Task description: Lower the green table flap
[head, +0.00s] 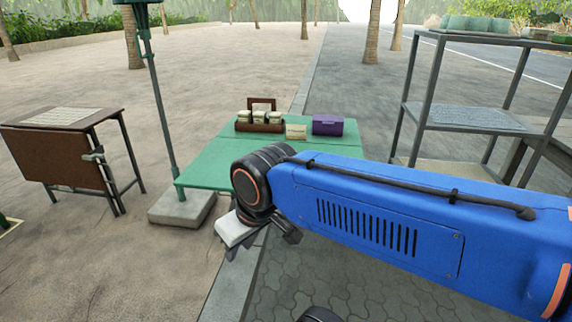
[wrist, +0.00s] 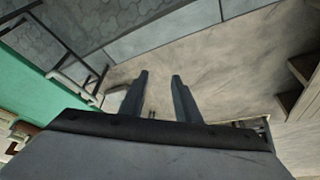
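The green table (head: 240,135) stands in the middle of the head view. Its near green flap (head: 208,166) looks level with the rest of the top, with a faint seam between them. My arm covers the flap's right part, so its support there is hidden. My gripper (head: 232,254) is in front of and below the flap's near edge, apart from it. In the wrist view my gripper (wrist: 160,76) has its two fingers apart with nothing between them. The green top (wrist: 28,75) shows there at the left, beside a dark metal frame.
On the table's far part are a brown tray with jars (head: 260,126), a cream box (head: 296,131) and a purple box (head: 327,125). A pole base (head: 180,210) stands at left, with a brown folding table (head: 65,155) beyond. A metal shelf (head: 480,118) stands at right.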

